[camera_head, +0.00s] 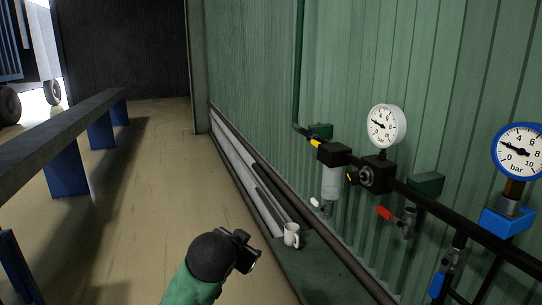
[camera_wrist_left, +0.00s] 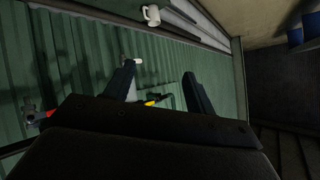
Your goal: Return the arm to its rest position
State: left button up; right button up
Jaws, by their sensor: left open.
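My left arm (camera_head: 192,288) comes in from the bottom of the head view, with a green sleeve and a dark round wrist. Behind the fingers is the green ribbed wall with pipe fittings. My right arm and gripper are not in view.
The white mug (camera_head: 291,235) stands on a ledge (camera_head: 325,268) along the wall. A black pipe (camera_head: 455,228) carries a white gauge (camera_head: 386,126), a blue gauge (camera_head: 519,151), a filter bowl (camera_head: 331,183) and a red-handled valve (camera_head: 385,212). A bench (camera_head: 65,130) stands left; the floor (camera_head: 150,180) between is clear.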

pick_arm(q)
jog(key=s+a+f+n+g+y, duration=0.1)
jog(key=s+a+f+n, duration=0.1)
jog(key=s+a+f, duration=0.3)
jog(key=s+a+f+n+g, duration=0.1)
jog(key=s+f, duration=0.2)
jog(key=f, duration=0.5)
jog(key=s+a+f+n+g, duration=0.1)
jog(key=s+f+g, duration=0.2)
jog(key=s+f, duration=0.9)
jog(key=s+a+f+n+g, duration=0.1)
jog(key=s+f+g, duration=0.3)
jog(key=s+f, duration=0.7)
jog(key=s, duration=0.5)
jog(key=shift+s+a+f, duration=0.15)
jog(key=shift+s+f, duration=0.1)
jog(key=shift+f, duration=0.15)
